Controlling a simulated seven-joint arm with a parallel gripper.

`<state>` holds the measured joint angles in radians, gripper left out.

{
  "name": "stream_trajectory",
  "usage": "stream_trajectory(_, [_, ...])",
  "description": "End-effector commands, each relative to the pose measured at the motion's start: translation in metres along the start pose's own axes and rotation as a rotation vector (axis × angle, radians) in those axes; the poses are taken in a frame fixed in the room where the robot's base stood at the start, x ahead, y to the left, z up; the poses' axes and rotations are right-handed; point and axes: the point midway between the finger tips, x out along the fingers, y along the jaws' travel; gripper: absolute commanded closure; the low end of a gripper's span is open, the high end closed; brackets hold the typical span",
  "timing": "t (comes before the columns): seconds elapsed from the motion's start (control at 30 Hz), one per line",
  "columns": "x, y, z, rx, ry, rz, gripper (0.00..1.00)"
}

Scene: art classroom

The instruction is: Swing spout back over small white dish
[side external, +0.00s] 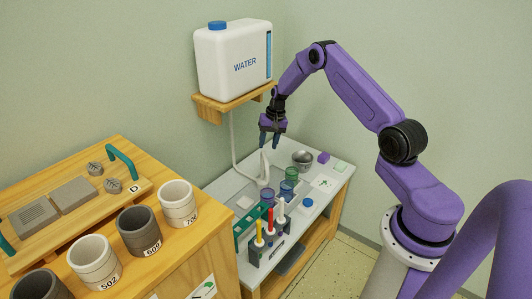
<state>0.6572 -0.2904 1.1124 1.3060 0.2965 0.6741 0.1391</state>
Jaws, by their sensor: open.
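The spout (263,165) is a slim white form standing at the back of the grey work table (225,188), with a white hose leading down to it from the water tank. My gripper (270,143) is open, pointing down, just above the spout's upper end. I cannot tell whether the fingers touch it. A small white dish (245,202) appears to lie on the table to the left and front of the spout; it is small and its shape is unclear. Which way the spout's outlet points is hard to tell.
A white water tank (232,62) sits on a wooden shelf above. A metal bowl (302,157), coloured cups (291,174) and a rack of bright-handled tools (262,243) crowd the table. A wooden cabinet (190,250) with labelled pots stands at the left.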

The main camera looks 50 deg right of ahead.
Motion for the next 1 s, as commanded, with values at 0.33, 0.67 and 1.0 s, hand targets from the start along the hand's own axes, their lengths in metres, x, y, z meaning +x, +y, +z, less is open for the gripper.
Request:
stream_trajectory(0.33, [0.043,0.0,0.0,-0.001,0.0,0.0,0.58])
stream_trajectory(0.67, [0.049,0.0,0.0,-0.001,0.001,0.0,0.58])
stream_trajectory(1.0, [0.048,0.0,0.0,-0.001,0.0,0.0,1.0])
